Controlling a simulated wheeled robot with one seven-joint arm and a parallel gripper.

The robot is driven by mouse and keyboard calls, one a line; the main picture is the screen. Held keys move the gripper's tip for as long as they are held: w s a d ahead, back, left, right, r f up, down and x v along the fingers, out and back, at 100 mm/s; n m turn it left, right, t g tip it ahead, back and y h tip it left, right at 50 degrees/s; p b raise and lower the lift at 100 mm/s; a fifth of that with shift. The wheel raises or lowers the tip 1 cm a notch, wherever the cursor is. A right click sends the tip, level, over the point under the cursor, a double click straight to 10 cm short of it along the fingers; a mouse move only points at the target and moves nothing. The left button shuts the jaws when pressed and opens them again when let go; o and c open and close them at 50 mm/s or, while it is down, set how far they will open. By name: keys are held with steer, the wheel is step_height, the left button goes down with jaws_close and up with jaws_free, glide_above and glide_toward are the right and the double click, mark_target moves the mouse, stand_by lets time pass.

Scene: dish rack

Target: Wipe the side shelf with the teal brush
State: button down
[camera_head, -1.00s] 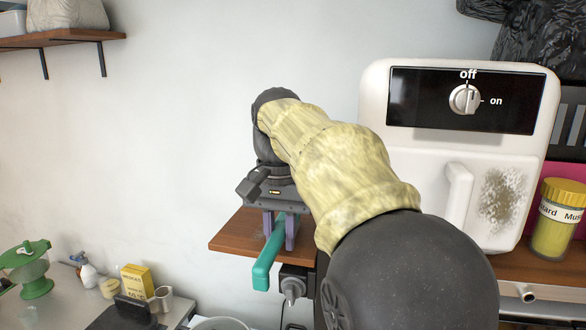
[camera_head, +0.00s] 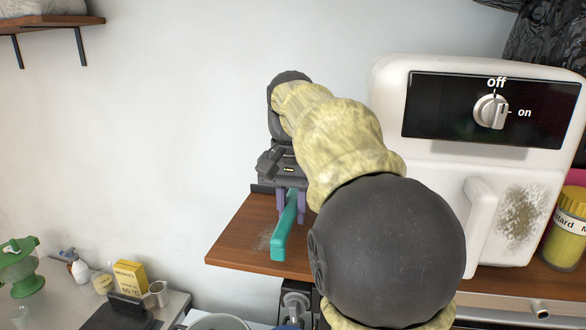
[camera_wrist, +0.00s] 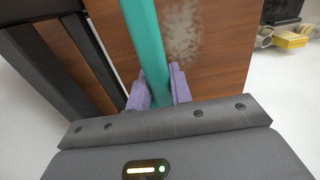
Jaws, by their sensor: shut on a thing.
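The teal brush (camera_head: 284,228) is in my gripper (camera_head: 291,205), which is shut on its handle with purple fingers on either side. The wrist view also shows the teal handle (camera_wrist: 145,40) between the fingers (camera_wrist: 160,88). The side shelf (camera_head: 236,232) is a brown wooden board against the wall. The brush is over the shelf, its handle end pointing toward the front edge. A pale smudge (camera_head: 264,241) is on the shelf just left of the handle; it also shows in the wrist view (camera_wrist: 186,32). The bristles are hidden, so I cannot tell whether they touch the shelf.
A white appliance (camera_head: 470,190) with a dial and a dirty patch stands right of my arm. A mustard jar (camera_head: 568,225) is at the far right. The wall above the shelf's left is clear.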

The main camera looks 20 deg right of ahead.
mark_target(293, 207)
steer(key=shift+s+a+r+p, duration=0.15)
steer(key=shift+r+p, duration=0.2)
steer(key=shift+r, duration=0.35)
steer(key=shift+s+r+p, duration=0.35)
steer(key=shift+s+r, duration=0.05)
steer(key=shift+r, duration=0.35)
steer(key=shift+w+d+r, duration=0.2)
steer(key=shift+d+r, duration=0.15)
steer(key=shift+r, duration=0.55)
steer(key=shift+s+a+r, duration=0.15)
steer(key=shift+s+r, duration=0.05)
steer(key=shift+r, duration=0.4)
steer(key=shift+w+r, duration=0.1)
